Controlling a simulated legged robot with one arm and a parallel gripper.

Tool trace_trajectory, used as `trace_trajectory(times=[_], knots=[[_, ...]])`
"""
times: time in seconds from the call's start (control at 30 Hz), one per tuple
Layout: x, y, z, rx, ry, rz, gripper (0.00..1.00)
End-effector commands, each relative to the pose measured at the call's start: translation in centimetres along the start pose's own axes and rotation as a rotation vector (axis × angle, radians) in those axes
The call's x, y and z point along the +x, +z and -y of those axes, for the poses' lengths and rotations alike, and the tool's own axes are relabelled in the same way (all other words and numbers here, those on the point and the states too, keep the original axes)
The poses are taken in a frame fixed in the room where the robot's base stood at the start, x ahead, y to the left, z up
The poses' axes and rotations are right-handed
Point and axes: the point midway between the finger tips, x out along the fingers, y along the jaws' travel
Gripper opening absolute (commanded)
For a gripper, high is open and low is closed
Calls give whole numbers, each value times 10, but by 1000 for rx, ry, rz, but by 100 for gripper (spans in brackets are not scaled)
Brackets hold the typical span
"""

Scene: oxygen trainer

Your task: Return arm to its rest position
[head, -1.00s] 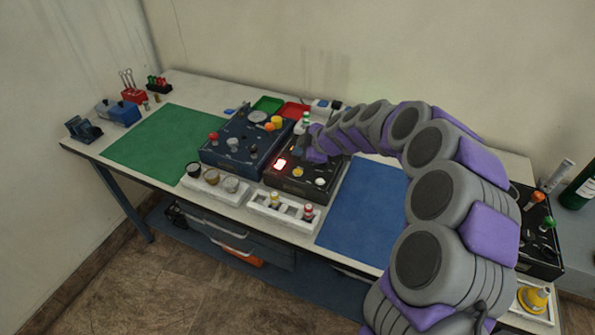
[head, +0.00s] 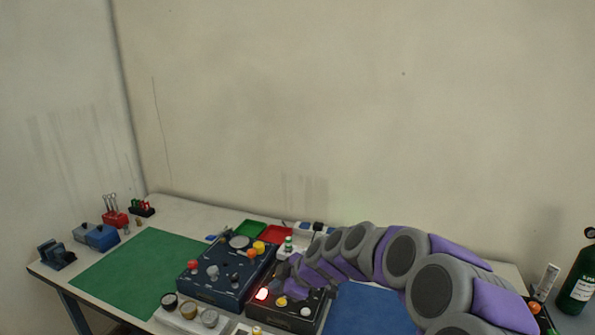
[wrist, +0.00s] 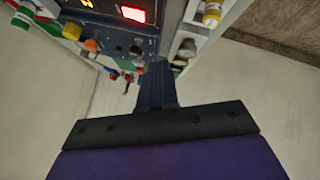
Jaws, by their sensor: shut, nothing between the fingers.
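My arm reaches from the lower right over the workbench in the head view, and its end, my gripper (head: 290,272), is over the black control box (head: 310,308) with a lit red light (head: 262,294). The panel's lit red display (wrist: 132,13) shows near the top. I cannot tell whether the fingertips touch the box.
A blue box with knobs (head: 222,282) stands left of the black box. A green mat (head: 135,270) and a blue mat (head: 365,312) are mostly bare. A green bottle (head: 580,285) stands at the far right. Small trays (head: 250,228) sit behind the boxes.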

Motion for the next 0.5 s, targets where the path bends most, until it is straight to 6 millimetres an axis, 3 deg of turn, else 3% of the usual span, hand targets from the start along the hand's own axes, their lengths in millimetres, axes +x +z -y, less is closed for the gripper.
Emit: trace_trajectory(times=[0.03, 0.2, 0.33, 0.5], knots=[[-18, -9, 14, 45, -23, 7, 0], [-64, -19, 74, 241, -125, 79, 0], [-99, -13, 121, 406, -174, 178, 0], [-144, 8, 184, 649, -195, 350, 0]])
